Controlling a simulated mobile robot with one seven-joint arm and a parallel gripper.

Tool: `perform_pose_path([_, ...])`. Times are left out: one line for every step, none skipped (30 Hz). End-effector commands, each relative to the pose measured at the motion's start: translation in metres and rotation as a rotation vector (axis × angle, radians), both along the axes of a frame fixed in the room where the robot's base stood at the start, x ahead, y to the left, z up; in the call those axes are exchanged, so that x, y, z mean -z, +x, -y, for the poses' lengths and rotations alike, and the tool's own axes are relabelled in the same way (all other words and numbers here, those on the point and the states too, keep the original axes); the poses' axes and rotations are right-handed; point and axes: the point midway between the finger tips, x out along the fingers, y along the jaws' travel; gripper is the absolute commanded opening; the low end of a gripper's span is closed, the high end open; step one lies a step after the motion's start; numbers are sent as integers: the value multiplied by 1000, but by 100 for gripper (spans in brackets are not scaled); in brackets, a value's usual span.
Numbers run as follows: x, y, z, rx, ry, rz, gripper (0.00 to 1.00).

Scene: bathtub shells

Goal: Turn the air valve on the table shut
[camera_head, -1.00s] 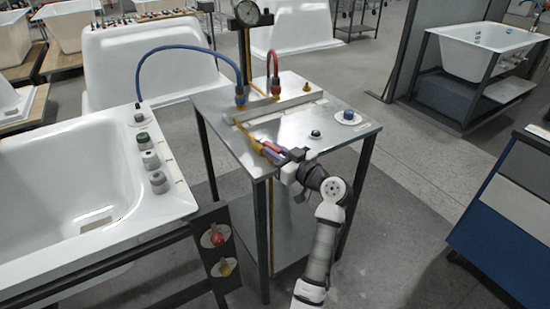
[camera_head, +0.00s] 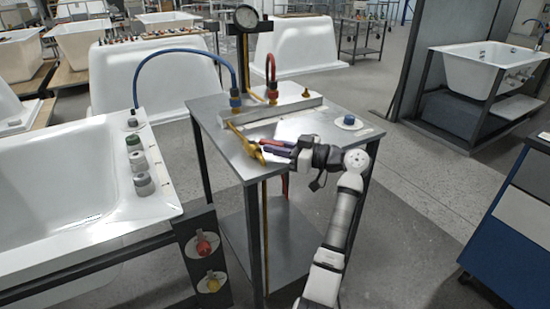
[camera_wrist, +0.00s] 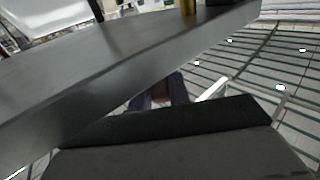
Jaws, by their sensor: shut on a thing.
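The air valve (camera_head: 258,155) is a yellow brass fitting at the end of a yellow pipe near the front edge of the metal table (camera_head: 222,150). Its red handle (camera_head: 274,142) shows beside the valve, between my purple-tinted fingers. My gripper (camera_head: 277,147) reaches in from the right, low over the tabletop, and is shut on the handle. In the wrist view, the fingers (camera_wrist: 160,92) show small with a dull reddish piece between them. The dark gripper body hides much of that view, so the handle's exact angle is unclear.
A blue hose (camera_head: 180,50) arches left to the white bathtub (camera_head: 50,190). A red hose (camera_head: 270,68) loops at the back. A blue knob (camera_head: 349,120) sits at the table's right. Grey floor lies open to the right.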

Motion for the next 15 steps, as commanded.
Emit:
perform_pose_path([4,0,1,-26,0,-1,0])
perform_pose_path([3,0,1,-39,0,0,0])
perform_pose_path([3,0,1,-57,-1,-1,0])
perform_pose_path([3,0,1,-68,0,-1,0])
perform_pose_path([3,0,1,-79,0,-1,0])
perform_pose_path([2,0,1,-91,0,0,0])
perform_pose_path([2,0,1,-99,0,0,0])
perform_pose_path([2,0,1,-105,0,0,0])
perform_pose_path([2,0,0,-113,-1,-1,0])
perform_pose_path([2,0,0,-118,-1,-1,0])
perform_pose_path([2,0,0,-122,-1,-1,0])
perform_pose_path([1,0,0,-127,-1,0,0])
perform_pose_path([1,0,0,-129,-1,0,0])
perform_pose_path([1,0,0,-131,-1,0,0])
perform_pose_path([1,0,0,-133,-1,0,0])
